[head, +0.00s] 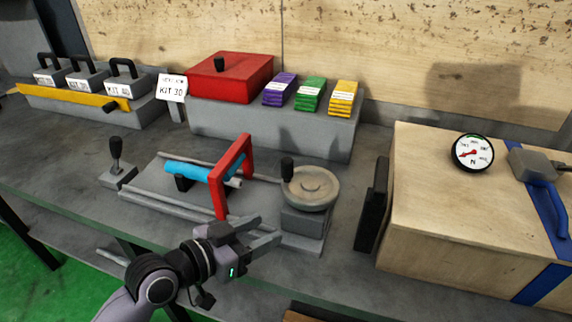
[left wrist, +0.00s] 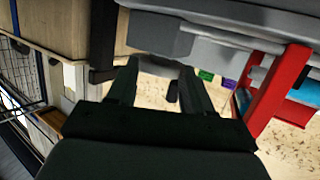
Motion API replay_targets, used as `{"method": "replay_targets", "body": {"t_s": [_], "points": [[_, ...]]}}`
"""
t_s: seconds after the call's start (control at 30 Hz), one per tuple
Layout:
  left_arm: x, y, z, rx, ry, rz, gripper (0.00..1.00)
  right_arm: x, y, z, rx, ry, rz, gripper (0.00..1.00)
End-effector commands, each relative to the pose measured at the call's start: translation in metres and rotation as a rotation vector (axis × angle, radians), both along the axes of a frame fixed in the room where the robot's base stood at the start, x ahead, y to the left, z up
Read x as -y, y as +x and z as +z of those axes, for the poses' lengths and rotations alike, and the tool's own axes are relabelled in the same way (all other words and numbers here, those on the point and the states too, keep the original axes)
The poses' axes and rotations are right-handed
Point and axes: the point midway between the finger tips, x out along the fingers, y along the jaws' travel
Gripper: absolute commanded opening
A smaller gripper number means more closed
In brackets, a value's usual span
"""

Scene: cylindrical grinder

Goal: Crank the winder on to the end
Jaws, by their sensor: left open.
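The winder (head: 312,187) is a round grey handwheel on a grey block, right of the middle in the head view. Its upright black knob (head: 287,168) stands at the wheel's left rim. My left gripper (head: 270,233) is open and empty, in front of and below the wheel, left of its block and apart from the knob. In the left wrist view the two open fingers (left wrist: 160,75) point towards grey machine parts, with a small dark piece, perhaps the knob, showing between them. My right gripper is in neither view.
A red frame (head: 233,178) with a blue cylinder (head: 195,171) stands left of the winder. A black upright plate (head: 372,205) and a wooden box (head: 450,215) with a dial gauge (head: 473,152) stand right. A red box (head: 230,78) and coloured packs are behind.

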Motion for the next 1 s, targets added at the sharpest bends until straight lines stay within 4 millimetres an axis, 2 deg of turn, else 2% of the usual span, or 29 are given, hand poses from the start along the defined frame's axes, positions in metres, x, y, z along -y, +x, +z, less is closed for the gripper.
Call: {"method": "replay_targets", "body": {"t_s": [0.03, 0.1, 0.3, 0.47, 1.0], "points": [[0.003, 0.016, 0.013, 0.053, -0.029, -0.009, 0.51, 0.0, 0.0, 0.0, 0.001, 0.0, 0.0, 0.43], [0.005, 0.032, 0.029, 0.112, -0.077, -0.011, 0.51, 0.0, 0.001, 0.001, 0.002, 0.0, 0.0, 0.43], [0.003, 0.061, 0.057, 0.209, -0.155, 0.007, 0.51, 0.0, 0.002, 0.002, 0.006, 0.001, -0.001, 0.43], [0.005, 0.07, 0.062, 0.224, -0.17, 0.014, 0.51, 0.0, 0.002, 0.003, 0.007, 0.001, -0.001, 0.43], [0.05, 0.111, 0.062, 0.221, -0.17, 0.013, 0.51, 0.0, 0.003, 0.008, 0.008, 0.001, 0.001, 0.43]]}}
